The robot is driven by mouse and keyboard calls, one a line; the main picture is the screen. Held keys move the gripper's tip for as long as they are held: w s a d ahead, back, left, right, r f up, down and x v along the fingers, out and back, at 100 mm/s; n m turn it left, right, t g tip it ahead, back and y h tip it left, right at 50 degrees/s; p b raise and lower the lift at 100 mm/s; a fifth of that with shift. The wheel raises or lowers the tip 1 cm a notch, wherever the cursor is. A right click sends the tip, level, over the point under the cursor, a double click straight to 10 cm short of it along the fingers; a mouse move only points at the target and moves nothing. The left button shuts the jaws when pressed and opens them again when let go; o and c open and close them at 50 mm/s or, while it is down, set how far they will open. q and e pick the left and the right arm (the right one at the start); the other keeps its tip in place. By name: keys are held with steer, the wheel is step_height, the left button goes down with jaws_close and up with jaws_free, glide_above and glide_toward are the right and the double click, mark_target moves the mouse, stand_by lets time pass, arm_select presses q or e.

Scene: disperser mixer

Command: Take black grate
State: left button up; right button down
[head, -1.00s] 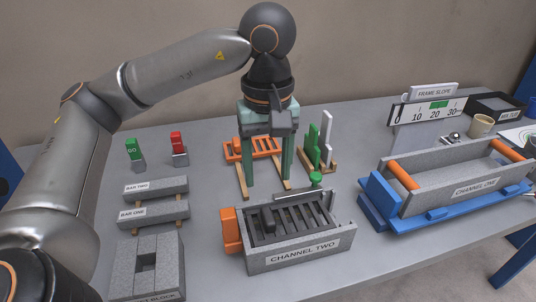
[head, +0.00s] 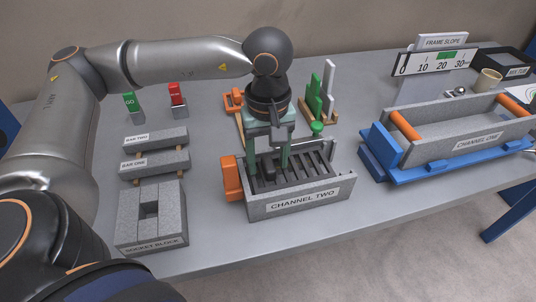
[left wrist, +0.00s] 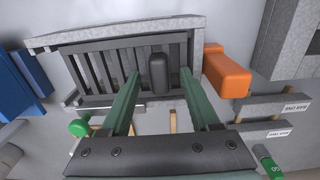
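The black grate (head: 298,173) lies inside the grey trough labelled CHANNEL TWO (head: 304,202). It has dark parallel bars and an upright black handle (left wrist: 158,72); the grate's bars also show in the left wrist view (left wrist: 105,67). My left gripper (head: 268,168) points down over the left part of the trough. Its two green fingers are apart, one on each side of the handle, with a gap to it in the left wrist view (left wrist: 160,76). Whether the fingertips reach below the handle's top is hard to tell. My right gripper is not in view.
An orange block (head: 231,178) sits at the trough's left end, and a green knob (head: 317,129) stands behind it. Green and white upright pieces stand farther back. The blue-framed CHANNEL ONE (head: 480,143) is to the right; the SOCKET BLOCK (head: 165,232) and bars are left.

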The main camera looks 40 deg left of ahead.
arm_select(q)
jaws_close()
stand_by(0.3)
stand_by(0.9)
stand_by(0.4)
steer(key=shift+r, duration=0.1)
steer(key=shift+s+d, duration=0.1)
steer(key=shift+d, duration=0.05)
stand_by(0.5)
